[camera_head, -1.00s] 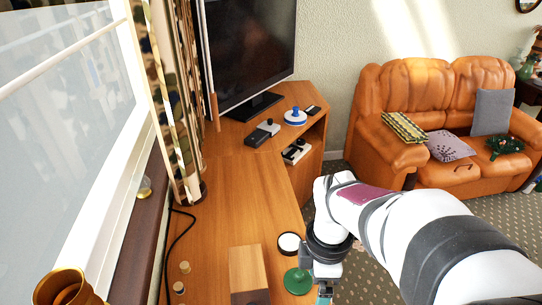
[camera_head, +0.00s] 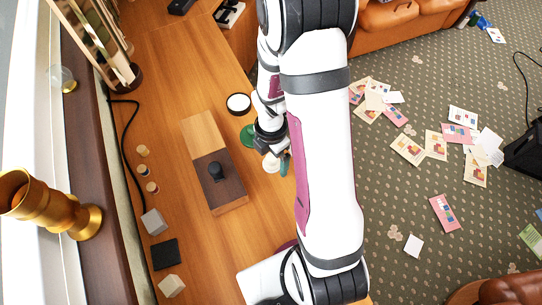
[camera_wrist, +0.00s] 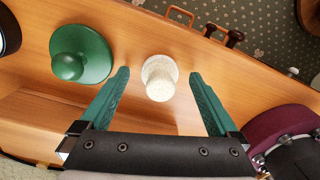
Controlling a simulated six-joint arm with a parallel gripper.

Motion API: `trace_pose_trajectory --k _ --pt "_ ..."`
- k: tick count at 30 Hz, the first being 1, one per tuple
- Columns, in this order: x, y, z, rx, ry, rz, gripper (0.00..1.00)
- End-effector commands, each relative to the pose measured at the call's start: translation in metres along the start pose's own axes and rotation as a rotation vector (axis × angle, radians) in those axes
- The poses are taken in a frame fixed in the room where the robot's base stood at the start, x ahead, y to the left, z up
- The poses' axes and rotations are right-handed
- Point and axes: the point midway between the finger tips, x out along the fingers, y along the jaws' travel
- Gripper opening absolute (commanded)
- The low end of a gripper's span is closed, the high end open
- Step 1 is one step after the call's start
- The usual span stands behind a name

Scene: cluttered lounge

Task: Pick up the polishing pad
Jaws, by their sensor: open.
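Several round knobbed pieces stand on the wooden desk, and I cannot tell for sure which is the polishing pad. A cream speckled disc with a thick knob (camera_wrist: 159,82) stands upright between the fingers in the wrist view; it also shows in the head view (camera_head: 271,163), partly covered by my arm. A green disc with a round knob (camera_wrist: 80,55) is just left of it, partly hidden in the head view (camera_head: 247,136). My gripper (camera_wrist: 160,73) is open and empty, its teal fingers on either side of the cream piece with gaps showing.
A black-rimmed white disc (camera_head: 239,103) is farther back. Small blocks (camera_head: 153,222) line the left side. The desk's right edge is close; papers (camera_head: 407,149) litter the carpet.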

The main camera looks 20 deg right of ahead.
Motion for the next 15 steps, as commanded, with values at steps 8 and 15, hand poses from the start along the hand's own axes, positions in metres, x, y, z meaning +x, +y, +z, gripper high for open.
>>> trace_pose_trajectory --k 8,15 --pt "0.0014 0.0003 0.0002 0.000 -0.001 0.001 0.86" --pt "0.0012 0.0003 0.0002 0.000 0.000 0.001 0.42"
